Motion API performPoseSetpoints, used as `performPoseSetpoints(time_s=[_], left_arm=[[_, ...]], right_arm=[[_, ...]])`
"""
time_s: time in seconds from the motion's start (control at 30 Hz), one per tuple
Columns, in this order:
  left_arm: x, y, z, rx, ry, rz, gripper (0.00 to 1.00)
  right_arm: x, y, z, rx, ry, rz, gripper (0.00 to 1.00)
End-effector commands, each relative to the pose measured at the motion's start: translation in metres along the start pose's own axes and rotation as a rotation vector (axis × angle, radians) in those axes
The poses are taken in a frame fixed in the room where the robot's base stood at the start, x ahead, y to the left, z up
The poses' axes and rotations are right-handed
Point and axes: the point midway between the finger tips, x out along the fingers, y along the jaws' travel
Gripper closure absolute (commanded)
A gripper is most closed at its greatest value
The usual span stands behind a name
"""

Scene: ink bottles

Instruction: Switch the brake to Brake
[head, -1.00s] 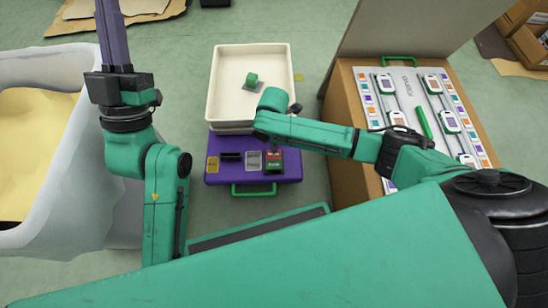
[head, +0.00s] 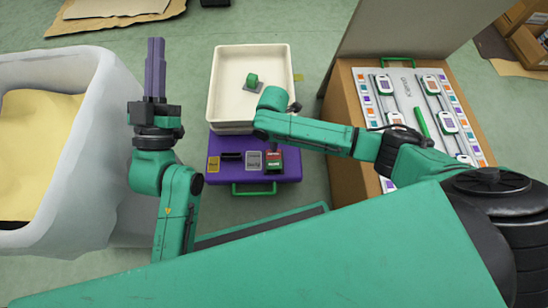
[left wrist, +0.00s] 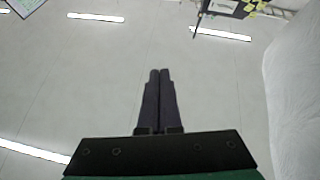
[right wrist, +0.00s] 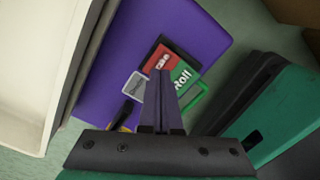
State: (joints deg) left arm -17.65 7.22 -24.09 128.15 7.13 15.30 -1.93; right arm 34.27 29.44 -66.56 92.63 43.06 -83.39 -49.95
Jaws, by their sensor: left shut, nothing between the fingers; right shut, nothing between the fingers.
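The brake switch (head: 274,160) sits on the front of the purple base (head: 226,176), with a red half at the back and a green half at the front. In the right wrist view, its red half (right wrist: 158,58) carries lettering partly covered by my fingers, and its green half (right wrist: 185,76) reads "Roll". My right gripper (right wrist: 160,73) is shut and empty, its fingertips over the switch; I cannot tell whether they touch it. My left gripper (head: 156,40) is shut and empty, pointing up, well left of the base.
A white bin (head: 95,110) is at left, a box with a panel (head: 400,88) at right.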

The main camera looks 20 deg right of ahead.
Motion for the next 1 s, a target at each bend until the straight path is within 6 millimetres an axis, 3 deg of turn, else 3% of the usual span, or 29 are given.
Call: performPoseSetpoints(time_s=[1.0], left_arm=[[-0.057, 0.002, 0.085, -0.077, -0.297, -0.043, 1.00]], right_arm=[[-0.009, 0.000, 0.000, 0.000, 0.000, 0.000, 1.00]])
